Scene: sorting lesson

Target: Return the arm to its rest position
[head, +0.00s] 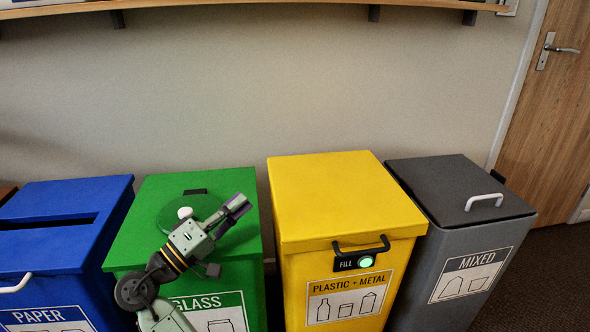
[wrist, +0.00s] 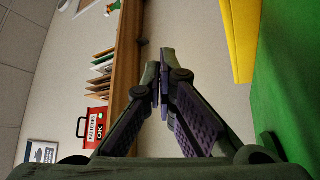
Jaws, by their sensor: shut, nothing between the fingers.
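My gripper (head: 238,206) is raised in front of the green glass bin (head: 145,222), its fingers pointing up and to the right over the bin's lid in the head view. In the wrist view my gripper (wrist: 162,84) shows its two fingers with the tips together and nothing between them. My arm comes up from the bottom of the head view and hides part of the green bin's front and label.
A blue paper bin (head: 60,200) stands left. A yellow plastic and metal bin (head: 340,195) and a grey mixed bin (head: 450,185) stand right. A shelf (head: 250,3) runs along the wall above; a red batteries box (wrist: 92,131) shows in the wrist view. A wooden door (head: 550,110) is far right.

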